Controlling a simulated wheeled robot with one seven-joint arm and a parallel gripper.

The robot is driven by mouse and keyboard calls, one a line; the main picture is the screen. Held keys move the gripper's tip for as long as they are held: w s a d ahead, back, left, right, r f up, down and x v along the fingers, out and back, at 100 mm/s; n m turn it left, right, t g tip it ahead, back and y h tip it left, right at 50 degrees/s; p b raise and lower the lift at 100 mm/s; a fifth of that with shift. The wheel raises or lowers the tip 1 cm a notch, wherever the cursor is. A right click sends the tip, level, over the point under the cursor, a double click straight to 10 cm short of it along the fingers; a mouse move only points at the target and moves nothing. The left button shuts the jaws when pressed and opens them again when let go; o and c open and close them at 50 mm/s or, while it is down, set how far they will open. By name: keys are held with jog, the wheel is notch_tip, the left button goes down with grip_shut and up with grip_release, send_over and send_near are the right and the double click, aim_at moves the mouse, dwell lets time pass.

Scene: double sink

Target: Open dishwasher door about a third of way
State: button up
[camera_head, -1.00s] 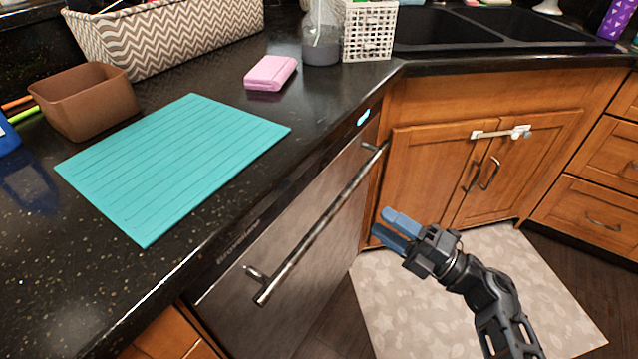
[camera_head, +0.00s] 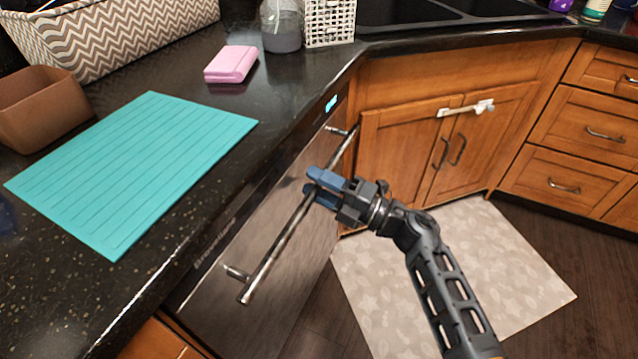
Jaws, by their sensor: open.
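The dishwasher door (camera_head: 283,270) is a dark metallic front under the counter, and it looks closed. Its long silver bar handle (camera_head: 275,250) runs slantwise across the upper part of the door. My gripper (camera_head: 314,187) has blue fingertips and is at the upper middle of the bar. The fingers are open, and the bar passes at or between the fingertips. The fingers hide a short piece of the bar, and I cannot tell whether they touch it.
The black counter edge (camera_head: 187,233) overhangs the door, with a teal mat (camera_head: 135,165) on top. Wooden sink cabinets (camera_head: 405,160) with a white latch (camera_head: 465,109) stand to the right. A beige rug (camera_head: 450,270) covers the floor before them.

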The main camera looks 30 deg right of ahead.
jog(key=shift+c, duration=0.2)
grip_shut()
dwell(0.3)
jog(key=s+d+f+t+y+b, duration=0.1)
jog(key=s+d+f+t+b, duration=0.1)
jog(key=s+d+f+b, duration=0.3)
jog(key=s+d+f+t+y+b, duration=0.2)
jog(key=s+d+f+b, duration=0.4)
jog(key=s+d+b, duration=0.5)
jog(key=shift+s+d+f+t+b, duration=0.3)
jog(key=shift+s+b, duration=0.9)
jog(key=shift+s, duration=2.15)
jog(key=shift+r, duration=0.15)
jog(key=shift+o, duration=0.2)
grip_release()
jog(key=shift+r, duration=0.1)
